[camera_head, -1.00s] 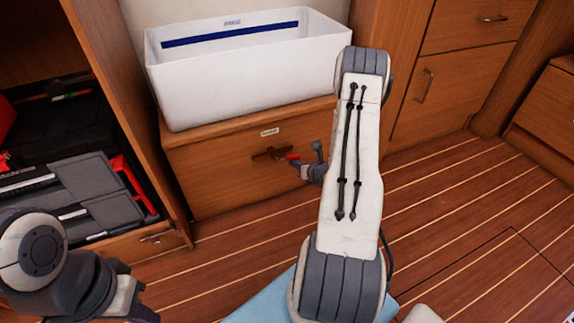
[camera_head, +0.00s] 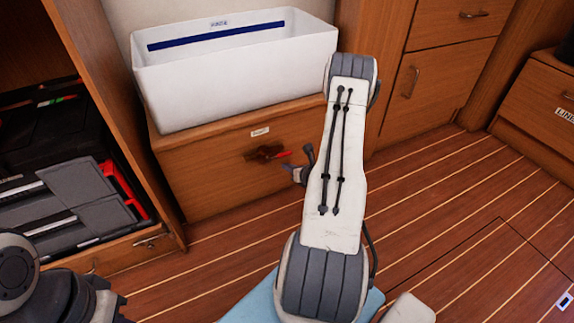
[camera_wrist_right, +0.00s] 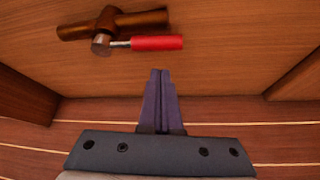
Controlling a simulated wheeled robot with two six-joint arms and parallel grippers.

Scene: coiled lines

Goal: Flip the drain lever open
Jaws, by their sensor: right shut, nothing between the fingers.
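The drain lever (camera_head: 284,154) is a short red handle on a brown metal valve (camera_head: 262,153), fixed to the front of the wooden cabinet under the white bin. In the right wrist view the red lever (camera_wrist_right: 156,43) points sideways to the right from the valve (camera_wrist_right: 112,27). My right gripper (camera_wrist_right: 161,75) is shut and empty, its fingertips just below the lever and apart from it in that view. In the head view the right gripper (camera_head: 291,170) is partly hidden by my arm. My left gripper (camera_head: 118,318) is cut off at the lower left edge.
The white bin (camera_head: 240,75) with a blue stripe stands on the wooden cabinet (camera_head: 200,185). A small label (camera_head: 260,132) sits above the valve. Open shelving with a grey toolbox (camera_head: 75,205) is at left.

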